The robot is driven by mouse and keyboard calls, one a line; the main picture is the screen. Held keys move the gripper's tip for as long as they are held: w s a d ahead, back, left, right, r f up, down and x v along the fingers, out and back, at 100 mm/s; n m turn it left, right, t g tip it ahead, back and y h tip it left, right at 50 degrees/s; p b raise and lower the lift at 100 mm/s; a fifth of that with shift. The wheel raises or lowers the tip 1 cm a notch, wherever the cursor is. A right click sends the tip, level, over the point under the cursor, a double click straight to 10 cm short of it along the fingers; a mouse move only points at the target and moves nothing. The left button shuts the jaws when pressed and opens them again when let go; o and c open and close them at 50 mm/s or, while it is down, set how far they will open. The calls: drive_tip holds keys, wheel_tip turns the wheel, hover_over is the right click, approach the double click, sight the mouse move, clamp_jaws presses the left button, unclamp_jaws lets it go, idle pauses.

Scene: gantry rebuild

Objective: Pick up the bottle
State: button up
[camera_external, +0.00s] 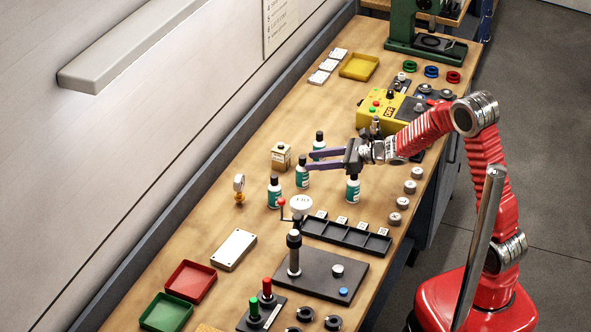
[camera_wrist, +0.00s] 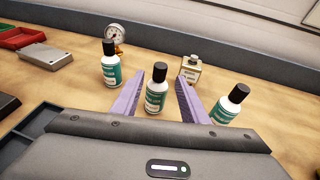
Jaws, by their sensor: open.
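Several alike bottles with black caps, white bodies and teal labels stand on the bench. In the wrist view one bottle (camera_wrist: 156,92) stands upright between the two purple fingers of my gripper (camera_wrist: 160,80). A second bottle (camera_wrist: 110,67) stands left of the fingers and a third bottle (camera_wrist: 230,103) right of them. In the external view my gripper (camera_external: 309,160) is open and its fingers reach left around the middle bottle (camera_external: 302,172). Another bottle (camera_external: 274,192) stands left of it, one bottle (camera_external: 319,145) stands behind the fingers, and one (camera_external: 353,190) stands below the wrist.
A small beige-labelled container (camera_external: 281,156) and a gauge (camera_external: 239,188) stand near the bottles on the wall side. A black compartment tray (camera_external: 345,236) and a lever-topped stand (camera_external: 294,255) lie nearer the front. A yellow control box (camera_external: 383,110) stands behind the arm.

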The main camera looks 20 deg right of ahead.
sight(303, 164)
drive_tip(key=shift+r+x, duration=0.1)
drive_tip(key=shift+x, duration=1.1)
drive_tip(key=shift+r+x, duration=0.15)
drive_tip(key=shift+x, duration=1.05)
drive_tip(key=shift+c, duration=0.2)
clamp_jaws()
